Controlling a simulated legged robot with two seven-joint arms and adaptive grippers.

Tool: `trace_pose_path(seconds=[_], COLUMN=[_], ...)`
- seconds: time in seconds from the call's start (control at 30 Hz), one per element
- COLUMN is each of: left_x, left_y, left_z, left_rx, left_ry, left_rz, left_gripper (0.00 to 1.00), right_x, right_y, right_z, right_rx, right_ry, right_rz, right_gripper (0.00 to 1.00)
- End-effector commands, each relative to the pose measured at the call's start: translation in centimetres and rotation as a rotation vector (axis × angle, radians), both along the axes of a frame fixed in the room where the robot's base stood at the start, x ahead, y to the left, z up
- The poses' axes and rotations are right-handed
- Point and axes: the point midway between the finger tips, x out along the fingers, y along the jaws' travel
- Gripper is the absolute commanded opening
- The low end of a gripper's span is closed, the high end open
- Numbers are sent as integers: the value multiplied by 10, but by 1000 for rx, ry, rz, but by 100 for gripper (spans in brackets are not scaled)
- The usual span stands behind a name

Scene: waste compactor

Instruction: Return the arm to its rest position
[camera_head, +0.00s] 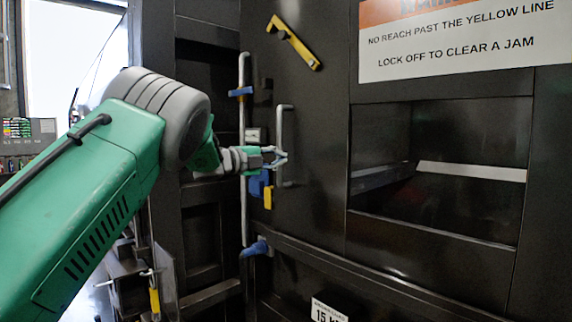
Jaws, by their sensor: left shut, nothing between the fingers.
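My left arm comes in from the left, green with a grey joint. Its gripper (280,156) is shut and empty, in front of the dark compactor door. The fingertips are close to the silver door handle (285,145) and overlap it in the picture; I cannot tell whether they touch it. A vertical locking rod (243,115) with blue fittings stands just left of the handle, partly behind the gripper. My right gripper is not in view.
A yellow lever (293,42) sits high on the door. An open recess (440,175) is at the right, below a warning sign (465,40). A control panel (27,135) is at far left. A yellow-handled part (154,300) hangs at lower left.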

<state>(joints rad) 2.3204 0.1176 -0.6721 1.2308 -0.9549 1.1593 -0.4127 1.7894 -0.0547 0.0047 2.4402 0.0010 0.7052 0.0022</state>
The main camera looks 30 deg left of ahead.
Motion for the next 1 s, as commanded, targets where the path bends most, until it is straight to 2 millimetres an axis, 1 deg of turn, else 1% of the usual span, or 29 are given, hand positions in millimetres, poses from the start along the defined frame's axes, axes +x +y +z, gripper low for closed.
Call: trace_pose_path(seconds=[0.03,0.1,0.2,0.3,0.4,0.57,0.67,0.73,0.77,0.87,0.9,0.97,1.0], left_x=[-11,-23,-37,-47,-52,-53,-51,-48,-47,-43,-43,-46,-50], left_y=[4,8,14,17,19,19,17,14,11,2,-4,-12,-18], left_z=[-3,-4,-3,-3,-2,-2,-11,-32,-46,-108,-139,-185,-215], left_rx=[-2,0,0,1,2,2,-16,-58,-87,-212,-271,-359,-414], left_ry=[1,2,2,2,1,2,14,41,61,145,189,258,303], left_rz=[1,-1,-1,-4,-4,-5,0,14,24,76,104,151,182], left_gripper=[0,0,0,0,0,0,0,0,0,0,0,0,0], right_x=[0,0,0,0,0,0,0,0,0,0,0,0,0], right_y=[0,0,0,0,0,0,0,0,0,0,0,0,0], right_z=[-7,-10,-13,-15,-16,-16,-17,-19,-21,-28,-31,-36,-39], right_rx=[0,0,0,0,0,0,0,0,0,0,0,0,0], right_ry=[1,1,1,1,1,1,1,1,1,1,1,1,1], right_rz=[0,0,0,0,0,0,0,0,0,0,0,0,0], right_gripper=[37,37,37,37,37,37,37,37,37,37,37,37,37])
